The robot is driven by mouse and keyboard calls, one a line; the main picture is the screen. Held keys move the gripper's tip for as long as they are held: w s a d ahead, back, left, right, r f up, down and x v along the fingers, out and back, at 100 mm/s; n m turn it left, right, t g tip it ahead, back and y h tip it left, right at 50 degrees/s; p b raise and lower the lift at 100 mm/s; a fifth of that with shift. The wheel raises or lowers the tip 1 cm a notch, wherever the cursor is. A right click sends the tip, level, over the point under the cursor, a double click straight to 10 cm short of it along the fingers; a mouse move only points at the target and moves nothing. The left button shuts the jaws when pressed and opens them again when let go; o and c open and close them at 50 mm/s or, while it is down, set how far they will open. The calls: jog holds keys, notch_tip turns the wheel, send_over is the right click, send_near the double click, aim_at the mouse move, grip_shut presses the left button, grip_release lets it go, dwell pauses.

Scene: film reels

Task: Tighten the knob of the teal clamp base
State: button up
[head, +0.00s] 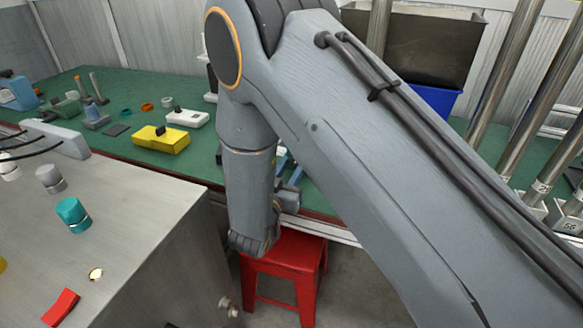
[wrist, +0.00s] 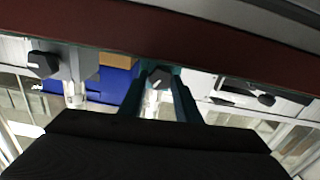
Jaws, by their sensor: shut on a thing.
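In the wrist view, a dark faceted knob (wrist: 160,77) sits at the centre, just below the dark red table edge. My gripper (wrist: 160,84) reaches up to it, and its two dark teal-looking fingers close on the knob from both sides. The teal clamp base (wrist: 176,71) shows only as a small patch around the knob. The rest of it is hidden, and its teal blends with the fingers. How far the knob is screwed in cannot be told. In the head view my own arm covers the gripper and the knob.
A dark red table edge (wrist: 210,55) runs close above the gripper. A grey clamp with a black knob (wrist: 43,64) is to the left, and another black-knobbed clamp (wrist: 240,88) to the right. A red stool (head: 290,252) stands below my arm. A metal cabinet (head: 150,215) is at left.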

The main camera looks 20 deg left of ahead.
jog(key=m+b, duration=0.1)
jog(key=m, duration=0.5)
jog(key=shift+f, duration=0.1)
jog(key=m+b, duration=0.1)
jog(key=m, duration=0.4)
jog(key=shift+m, duration=0.4)
jog(key=o, duration=1.1)
jog(key=shift+c, duration=0.2)
jog(key=shift+s, duration=0.1)
jog(key=s, duration=0.5)
jog(key=s+b, duration=0.1)
jog(key=s, duration=0.1)
jog(key=shift+s+a, duration=0.25)
jog(key=shift+s, duration=0.1)
